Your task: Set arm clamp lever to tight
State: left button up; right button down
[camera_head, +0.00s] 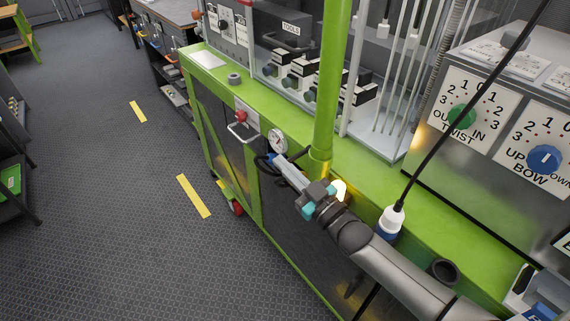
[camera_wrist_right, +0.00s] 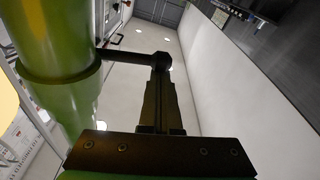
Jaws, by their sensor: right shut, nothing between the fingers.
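The arm clamp lever (camera_wrist_right: 128,56) is a dark bar in the right wrist view. It sticks out sideways from the thick green column (camera_wrist_right: 65,50) and ends in a rounded knob. My right gripper (camera_wrist_right: 160,85) is shut and empty, with its fingertips at the knob end of the lever; I cannot tell if they touch. In the head view my right gripper (camera_head: 283,166) is beside the lower part of the green post (camera_head: 328,100), in front of the green bench. The lever is too small to make out clearly there. My left gripper is not in view.
A control box with green and blue dials (camera_head: 462,117) stands at right. A black cable hangs across the right side. Open floor lies left.

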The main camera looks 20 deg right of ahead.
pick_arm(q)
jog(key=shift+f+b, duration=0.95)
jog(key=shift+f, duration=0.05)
pick_arm(e)
jog(key=shift+n, duration=0.5)
jog(key=shift+w+d+f, duration=0.1)
jog(key=shift+d+f, duration=0.05)
jog(key=shift+f, duration=0.9)
jog(key=shift+d+f, duration=0.15)
jog(key=shift+f, duration=0.95)
